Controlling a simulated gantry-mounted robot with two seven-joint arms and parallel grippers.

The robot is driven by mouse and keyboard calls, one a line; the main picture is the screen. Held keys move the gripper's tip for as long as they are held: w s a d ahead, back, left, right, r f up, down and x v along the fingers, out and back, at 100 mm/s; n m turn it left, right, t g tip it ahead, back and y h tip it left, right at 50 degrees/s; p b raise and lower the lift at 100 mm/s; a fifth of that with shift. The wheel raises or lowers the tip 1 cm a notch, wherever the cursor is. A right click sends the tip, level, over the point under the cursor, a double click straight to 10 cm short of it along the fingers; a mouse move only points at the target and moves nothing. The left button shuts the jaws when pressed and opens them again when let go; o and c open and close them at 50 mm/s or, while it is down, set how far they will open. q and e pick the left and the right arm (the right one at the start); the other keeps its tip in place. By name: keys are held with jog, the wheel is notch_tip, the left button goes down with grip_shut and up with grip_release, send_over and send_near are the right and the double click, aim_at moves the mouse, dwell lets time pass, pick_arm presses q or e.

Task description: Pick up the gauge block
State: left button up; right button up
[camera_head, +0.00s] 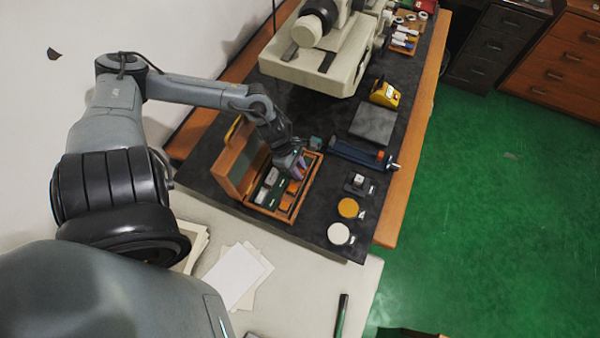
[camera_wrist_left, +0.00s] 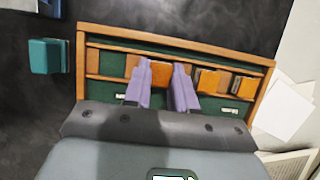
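An open wooden box (camera_head: 273,211) with a green-lined inside stands on the dark mat and also fills the left wrist view (camera_wrist_left: 236,60). In it are several orange-brown blocks in slots. My left gripper (camera_head: 293,164) is over the box, pointing down. In the left wrist view its purple fingertips (camera_wrist_left: 164,85) stand a little apart, on either side of one orange block (camera_wrist_left: 161,73), apparently the gauge block. I cannot tell whether the fingers touch it. Another orange block (camera_wrist_left: 208,80) lies to its right. My right gripper is not in view.
The box lid (camera_head: 240,160) stands open on the left. A teal item (camera_wrist_left: 45,56) sits beside the box. A large machine (camera_head: 320,62) stands behind.

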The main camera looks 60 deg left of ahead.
pick_arm(q)
grip_shut()
jog(key=shift+r, duration=0.1)
